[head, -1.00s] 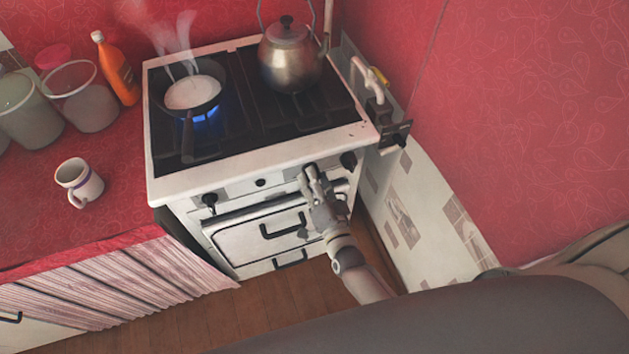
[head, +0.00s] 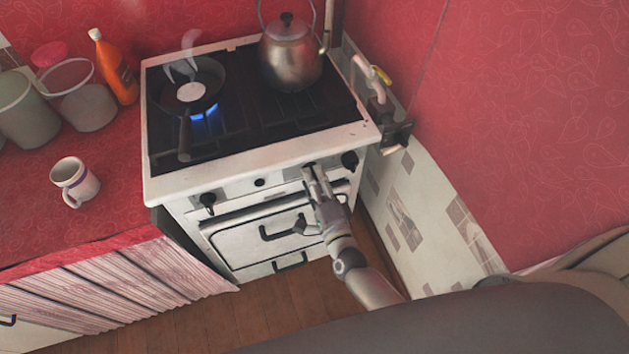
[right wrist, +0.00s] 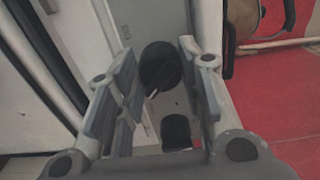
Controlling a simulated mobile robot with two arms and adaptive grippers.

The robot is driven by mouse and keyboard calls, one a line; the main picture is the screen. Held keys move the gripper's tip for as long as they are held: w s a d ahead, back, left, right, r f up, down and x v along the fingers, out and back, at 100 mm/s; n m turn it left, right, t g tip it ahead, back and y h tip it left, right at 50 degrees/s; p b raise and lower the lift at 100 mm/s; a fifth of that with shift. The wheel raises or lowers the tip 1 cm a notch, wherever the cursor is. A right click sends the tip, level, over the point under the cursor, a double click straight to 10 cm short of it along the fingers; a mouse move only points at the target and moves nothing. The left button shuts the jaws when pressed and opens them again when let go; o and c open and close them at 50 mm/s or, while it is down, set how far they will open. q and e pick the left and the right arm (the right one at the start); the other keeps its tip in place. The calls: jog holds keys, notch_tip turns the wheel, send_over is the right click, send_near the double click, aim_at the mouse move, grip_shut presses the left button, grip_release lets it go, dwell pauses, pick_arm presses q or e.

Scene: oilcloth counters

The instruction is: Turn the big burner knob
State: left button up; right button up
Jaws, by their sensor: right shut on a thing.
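The stove (head: 165,188) has black knobs along its white front panel. My right gripper (head: 311,176) is at that panel, right of the middle, and is shut on a black burner knob. The gripper largely covers this knob in the head view. In the right wrist view a black round knob (right wrist: 160,65) lies between the two fingers, and another dark round part (right wrist: 175,131) shows nearer. Other knobs show at the panel's left (head: 207,200) and right end (head: 349,160). My left gripper is not in view.
A steaming pan (head: 205,70) stands over a blue flame at the back left. A metal kettle (head: 290,62) stands at the back right. Oven handles (head: 283,228) stick out below the knobs. A mug (head: 75,183) and an orange bottle (head: 114,68) stand on the red counter.

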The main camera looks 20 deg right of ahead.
dwell(0.4)
jog(key=o, duration=1)
jog(key=shift+s, duration=0.1)
jog(key=s, duration=1.1)
jog(key=shift+s+d, duration=0.2)
jog(key=shift+s, duration=0.2)
